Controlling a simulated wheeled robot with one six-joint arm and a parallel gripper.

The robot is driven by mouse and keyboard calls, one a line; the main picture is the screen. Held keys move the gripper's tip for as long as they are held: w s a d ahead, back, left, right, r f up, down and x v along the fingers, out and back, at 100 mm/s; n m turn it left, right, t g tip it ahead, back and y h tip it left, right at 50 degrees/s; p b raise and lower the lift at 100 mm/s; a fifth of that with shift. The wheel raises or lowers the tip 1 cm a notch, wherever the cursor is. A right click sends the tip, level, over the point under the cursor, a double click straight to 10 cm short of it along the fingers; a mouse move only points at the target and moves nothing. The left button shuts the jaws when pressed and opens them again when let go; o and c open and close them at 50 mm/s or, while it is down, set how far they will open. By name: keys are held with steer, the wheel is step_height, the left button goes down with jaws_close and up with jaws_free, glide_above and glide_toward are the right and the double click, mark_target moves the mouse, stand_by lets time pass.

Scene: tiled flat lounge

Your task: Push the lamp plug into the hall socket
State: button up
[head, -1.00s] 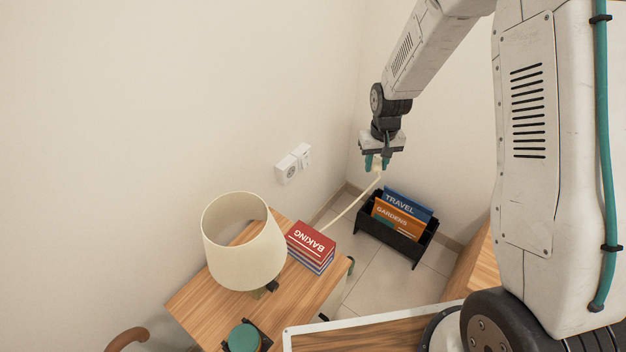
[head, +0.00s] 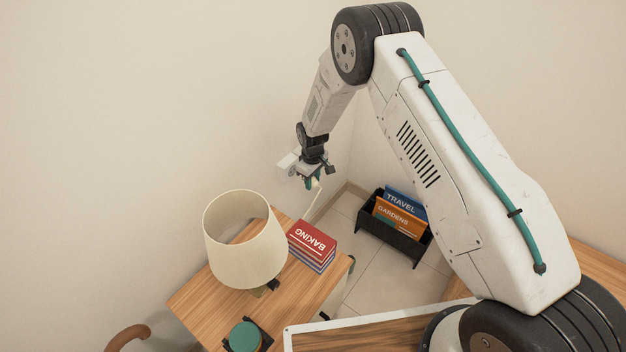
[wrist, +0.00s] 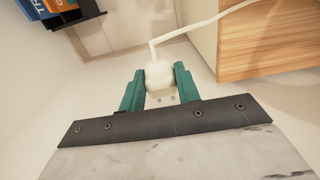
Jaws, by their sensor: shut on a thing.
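My gripper (head: 312,181) is shut on the cream lamp plug (wrist: 160,77). In the wrist view its teal fingers stand either side of the plug, and the plug's pins show. A pale cord (head: 326,204) runs from the plug down behind the books towards the table. The white wall socket (head: 288,161) is largely hidden behind my gripper in the head view, with only its left part showing. My gripper is close in front of it; I cannot tell whether the plug touches it. The cream-shaded lamp (head: 243,250) stands on the wooden table.
Red-topped baking books (head: 312,243) lie on the wooden table (head: 200,300) below the socket. A black rack (head: 400,238) with travel and gardens books stands on the floor in the corner. A green round item (head: 244,337) sits near the table's front. The wall above is bare.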

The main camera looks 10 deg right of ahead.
steer(key=shift+w+a, duration=0.1)
steer(key=shift+w+a, duration=1.95)
steer(key=shift+w+a, duration=0.4)
stand_by(1.1)
steer(key=o, duration=1.1)
steer(key=shift+c, duration=0.2)
steer(key=shift+r, duration=0.15)
step_height(320, 180, up, 8)
steer(key=shift+f, duration=0.2)
steer(key=shift+s+d, duration=0.1)
